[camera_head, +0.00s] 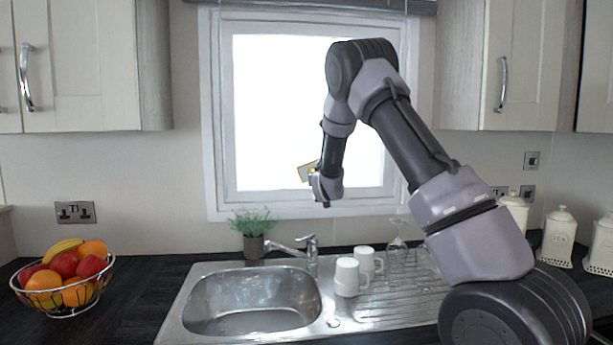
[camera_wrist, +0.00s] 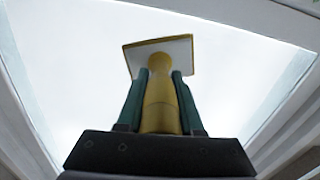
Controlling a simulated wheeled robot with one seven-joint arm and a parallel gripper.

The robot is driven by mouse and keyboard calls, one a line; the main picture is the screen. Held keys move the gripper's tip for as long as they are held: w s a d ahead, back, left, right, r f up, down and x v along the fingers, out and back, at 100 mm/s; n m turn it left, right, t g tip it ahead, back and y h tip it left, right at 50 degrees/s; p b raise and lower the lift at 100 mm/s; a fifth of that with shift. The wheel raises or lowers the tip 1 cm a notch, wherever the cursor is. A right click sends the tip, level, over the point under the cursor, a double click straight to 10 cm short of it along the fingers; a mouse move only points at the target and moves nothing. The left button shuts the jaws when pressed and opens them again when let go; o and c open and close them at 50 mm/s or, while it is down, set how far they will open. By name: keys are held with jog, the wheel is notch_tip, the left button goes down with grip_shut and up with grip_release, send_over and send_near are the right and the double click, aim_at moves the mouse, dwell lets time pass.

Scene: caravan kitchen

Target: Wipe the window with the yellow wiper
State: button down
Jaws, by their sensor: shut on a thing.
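The yellow wiper (camera_wrist: 159,100) is held upright between the two fingers of my gripper (camera_wrist: 158,90) in the wrist view. Its flat head, pale with a yellow edge, points toward the bright window pane (camera_wrist: 230,75). In the head view the wiper (camera_head: 307,171) shows as a small yellow and white piece beside my gripper (camera_head: 316,178). My gripper is in front of the lower middle of the window (camera_head: 265,110). I cannot tell whether the wiper's head touches the glass. The handle's lower end is hidden by my gripper.
Below are a steel sink (camera_head: 253,300) with a tap (camera_head: 311,250), a potted plant (camera_head: 252,232), white mugs (camera_head: 347,277) and glasses (camera_head: 397,255). A fruit bowl (camera_head: 65,287) stands at left. Cupboards (camera_head: 85,65) flank the window. White canisters (camera_head: 559,238) stand at right.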

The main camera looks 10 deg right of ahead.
jog(key=d, duration=2.5)
jog(key=shift+s+d, duration=0.15)
jog(key=shift+s, duration=2.65)
jog(key=shift+r, duration=0.1)
